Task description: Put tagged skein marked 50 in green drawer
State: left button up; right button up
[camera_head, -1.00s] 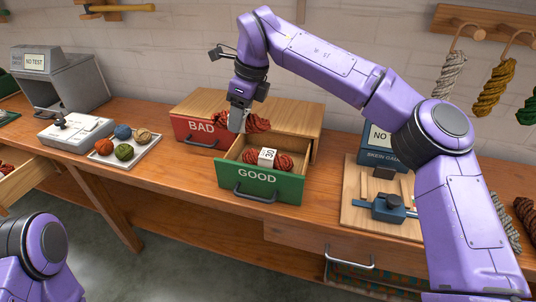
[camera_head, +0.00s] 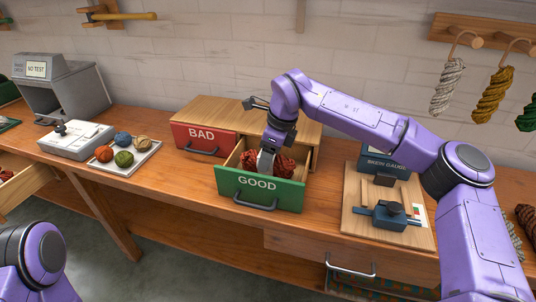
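The green drawer (camera_head: 228,182), labelled GOOD, is pulled open at the front of a wooden cabinet. My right gripper (camera_head: 265,165) reaches down into it, closed around a dark red skein (camera_head: 287,166) that shows on both sides of the fingers. The fingertips are low inside the drawer, behind its front. No tag number is readable now, and any other skein in the drawer is hidden behind the gripper and the held skein. My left gripper is not in view; only part of my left arm shows at the lower left.
The red BAD drawer (camera_head: 200,137) is shut, left of the green one. A white tray (camera_head: 128,166) of several small yarn balls and a grey device (camera_head: 78,139) stand left. Skeins hang on the right wall.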

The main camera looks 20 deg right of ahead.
jog(key=o, duration=0.3)
jog(key=v, duration=1.2)
jog(key=shift+r, duration=0.2)
